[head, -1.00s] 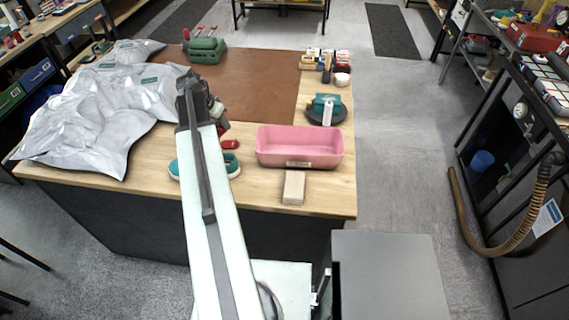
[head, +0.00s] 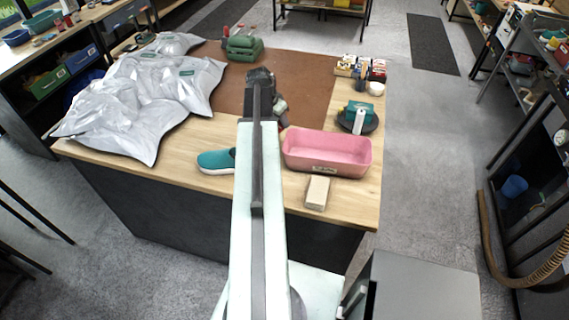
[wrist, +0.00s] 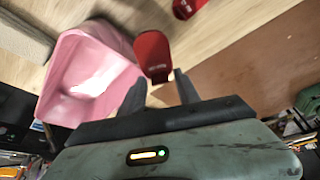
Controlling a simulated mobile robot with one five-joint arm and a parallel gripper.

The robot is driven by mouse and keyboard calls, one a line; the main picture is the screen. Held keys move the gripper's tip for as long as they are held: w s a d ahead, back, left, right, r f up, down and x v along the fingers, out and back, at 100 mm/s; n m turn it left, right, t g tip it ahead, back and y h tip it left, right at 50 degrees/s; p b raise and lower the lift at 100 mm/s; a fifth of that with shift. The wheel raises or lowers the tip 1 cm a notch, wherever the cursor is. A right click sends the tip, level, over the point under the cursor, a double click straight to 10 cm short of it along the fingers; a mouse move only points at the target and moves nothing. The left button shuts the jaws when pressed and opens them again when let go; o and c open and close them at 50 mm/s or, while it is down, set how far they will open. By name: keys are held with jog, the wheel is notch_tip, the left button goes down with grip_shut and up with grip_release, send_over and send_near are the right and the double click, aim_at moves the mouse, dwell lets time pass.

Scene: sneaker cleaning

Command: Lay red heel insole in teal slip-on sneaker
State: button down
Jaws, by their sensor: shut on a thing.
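The teal slip-on sneaker (head: 215,161) lies on the bench's front part, just left of my arm in the head view. Part of it may be hidden behind the arm. My gripper (wrist: 156,80) is shut on the red heel insole (wrist: 152,52), which sticks out beyond the fingertips in the wrist view. The insole appears to be held above the bench. In the head view my arm hides the fingertips and the insole. A second red piece (wrist: 187,8) lies on the wood at the top of the wrist view.
A pink bin (head: 326,166) stands right of my arm, with a pale block (head: 317,192) before it. Grey-white bags (head: 140,115) cover the bench's left. A brown mat (head: 300,85) lies behind. A teal-handled brush (head: 360,115) is at the right.

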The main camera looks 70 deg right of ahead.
jog(key=w+a+r+n+p, duration=0.1)
jog(key=a+r+p, duration=0.3)
jog(key=r+p, duration=0.35)
jog(key=f+b, duration=1.2)
jog(key=b, duration=0.1)
jog(key=f+b, duration=0.6)
jog(key=f, duration=0.1)
jog(key=shift+w+d+b, duration=0.15)
jog(key=shift+w+b, duration=0.15)
jog(key=shift+r, duration=0.2)
jog(key=shift+f, duration=0.25)
jog(key=c, duration=0.9)
grip_release()
jog(key=shift+r, duration=0.1)
jog(key=shift+o, duration=0.2)
